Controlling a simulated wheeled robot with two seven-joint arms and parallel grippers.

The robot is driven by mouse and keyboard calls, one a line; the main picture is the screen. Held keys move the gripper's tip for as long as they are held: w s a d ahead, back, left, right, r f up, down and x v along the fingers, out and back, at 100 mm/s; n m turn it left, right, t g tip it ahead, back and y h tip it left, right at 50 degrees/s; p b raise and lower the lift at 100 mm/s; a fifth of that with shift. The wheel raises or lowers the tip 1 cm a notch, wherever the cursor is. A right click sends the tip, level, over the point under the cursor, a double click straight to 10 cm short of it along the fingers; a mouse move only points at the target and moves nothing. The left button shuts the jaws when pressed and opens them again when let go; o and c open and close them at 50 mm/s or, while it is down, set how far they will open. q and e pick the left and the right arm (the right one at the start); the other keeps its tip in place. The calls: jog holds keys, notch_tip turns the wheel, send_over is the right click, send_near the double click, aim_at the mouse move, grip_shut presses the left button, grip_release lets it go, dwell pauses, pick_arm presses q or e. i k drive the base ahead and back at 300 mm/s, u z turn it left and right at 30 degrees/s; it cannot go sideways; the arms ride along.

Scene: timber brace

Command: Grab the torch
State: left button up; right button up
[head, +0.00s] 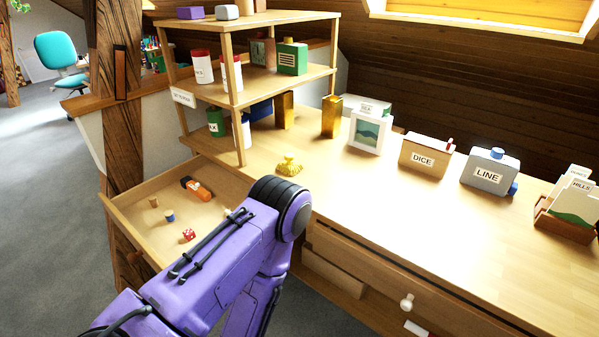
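The torch (197,189), orange with a dark head, lies in an open wooden drawer (120,210), near the drawer's back. Nothing is touching it. One purple arm of mine crosses the lower middle of the head view, bent at a dark joint, and covers the drawer's right front part. Neither of my grippers shows, so I cannot see whether they are open or shut.
A red die (188,235), a blue-banded piece (169,216) and a cork-like piece (153,202) lie in the drawer. A wooden shelf (285,82) with jars stands behind. The desk (350,195) holds a gold ornament (289,166), a DICE box (424,155) and a LINE box (489,173).

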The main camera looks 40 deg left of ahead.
aim_at(187, 182)
jog(key=z, duration=1.8)
jog(key=k, duration=2.4)
jog(key=u, duration=0.95)
